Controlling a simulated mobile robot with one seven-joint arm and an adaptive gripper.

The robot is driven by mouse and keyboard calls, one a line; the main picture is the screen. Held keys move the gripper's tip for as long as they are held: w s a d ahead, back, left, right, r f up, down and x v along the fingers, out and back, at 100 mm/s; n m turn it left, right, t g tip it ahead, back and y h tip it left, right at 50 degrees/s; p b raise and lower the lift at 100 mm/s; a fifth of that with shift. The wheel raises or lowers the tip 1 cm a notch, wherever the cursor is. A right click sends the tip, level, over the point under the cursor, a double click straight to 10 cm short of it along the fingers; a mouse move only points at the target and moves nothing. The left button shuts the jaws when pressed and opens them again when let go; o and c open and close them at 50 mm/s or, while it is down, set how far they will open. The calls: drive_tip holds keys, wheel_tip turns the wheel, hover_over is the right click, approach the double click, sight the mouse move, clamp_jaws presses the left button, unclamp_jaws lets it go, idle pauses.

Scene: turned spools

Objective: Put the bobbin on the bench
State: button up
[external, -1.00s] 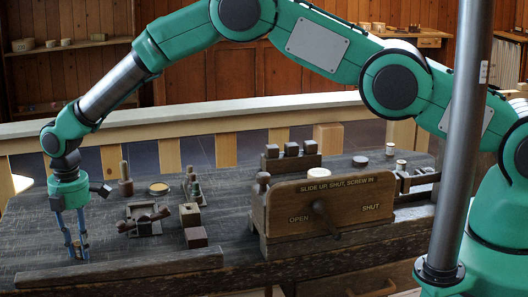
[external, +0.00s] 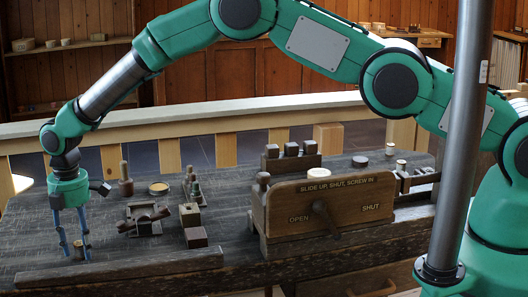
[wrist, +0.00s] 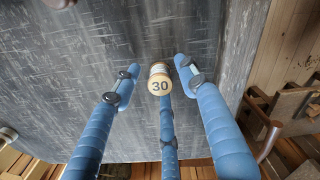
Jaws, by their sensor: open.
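The bobbin (wrist: 160,80) is small and pale with coloured bands and a 30 on its top. In the external view it (external: 79,251) stands upright on the dark bench (external: 120,262), near its left front. My gripper (external: 71,252) points down over it, with its blue fingers spread around the bobbin. In the wrist view my gripper (wrist: 155,70) is open, with gaps between the bobbin and the left and right fingertips. The third finger comes up close to the bobbin from below; I cannot tell whether it touches.
A dark ledge (external: 120,270) runs along the bench's front edge. To the right stand a small dark block (external: 196,237), a vice-like wooden piece (external: 144,221), an upright peg (external: 125,180) and a wooden stand with a lever (external: 320,207). The bench around the bobbin is clear.

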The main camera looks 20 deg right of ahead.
sight(80, 243)
wheel_tip(80, 243, up, 12)
drive_tip(key=shift+f, duration=0.15)
idle(0.4)
idle(0.6)
drive_tip(key=shift+d, duration=0.1)
idle(0.3)
